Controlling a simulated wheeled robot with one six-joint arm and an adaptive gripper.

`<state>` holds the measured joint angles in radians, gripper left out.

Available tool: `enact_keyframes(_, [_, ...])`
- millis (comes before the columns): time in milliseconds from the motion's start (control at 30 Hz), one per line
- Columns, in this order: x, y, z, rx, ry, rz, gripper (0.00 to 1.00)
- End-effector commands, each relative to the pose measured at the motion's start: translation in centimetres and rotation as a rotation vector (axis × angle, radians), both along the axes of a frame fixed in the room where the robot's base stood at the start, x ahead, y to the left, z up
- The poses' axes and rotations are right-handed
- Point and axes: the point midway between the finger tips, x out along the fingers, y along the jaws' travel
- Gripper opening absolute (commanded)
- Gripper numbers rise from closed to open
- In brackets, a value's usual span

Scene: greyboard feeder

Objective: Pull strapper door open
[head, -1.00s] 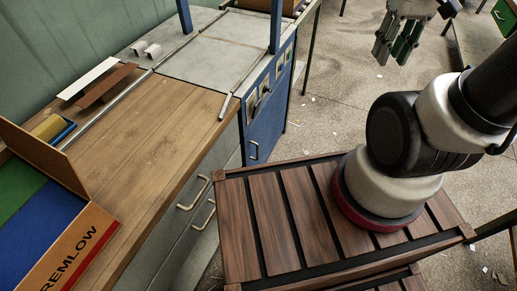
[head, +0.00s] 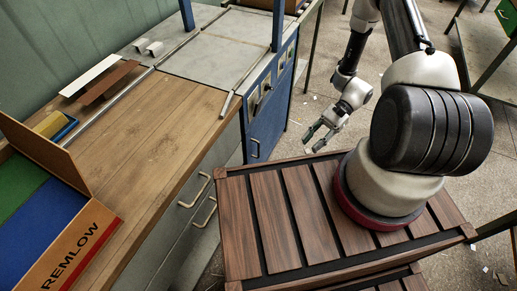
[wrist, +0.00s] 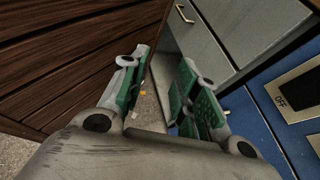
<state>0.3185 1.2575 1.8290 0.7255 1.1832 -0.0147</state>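The blue strapper (head: 274,112) stands at the far end of the wooden bench. Its door (head: 272,138) is the blue front panel, which looks shut. A small pale handle (head: 254,150) sits near the door's left edge. My gripper (head: 314,139) is right of the door in the head view, apart from it and pointing down and left. In the wrist view my gripper (wrist: 163,92) is open, with nothing between its green-padded fingers. The strapper's blue front (wrist: 262,130) shows at the right there, with an OFF label.
Grey drawers (head: 190,228) with pale handles lie left of the slatted wooden platform (head: 275,215) under my arm. A drawer handle also shows in the wrist view (wrist: 183,12). An open box (head: 75,255) stands on the bench. Floor (head: 320,105) right of the strapper is mostly clear.

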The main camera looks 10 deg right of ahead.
Motion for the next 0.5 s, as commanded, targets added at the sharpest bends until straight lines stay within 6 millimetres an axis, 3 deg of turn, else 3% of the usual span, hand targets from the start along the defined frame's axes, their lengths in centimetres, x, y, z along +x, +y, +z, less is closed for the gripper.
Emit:
enact_keyframes(33, [-0.6,1.0,-2.7,0.031,0.048,-0.058,0.31])
enact_keyframes(100, [-1.1,2.7,-6.0,0.074,0.103,-0.15,0.31])
enact_keyframes(333, [-1.8,8.1,-15.8,0.205,0.233,-0.468,0.31])
enact_keyframes(433, [-0.9,9.9,-19.0,0.254,0.248,-0.603,0.31])
enact_keyframes(500, [0.8,10.7,-20.8,0.292,0.232,-0.703,0.31])
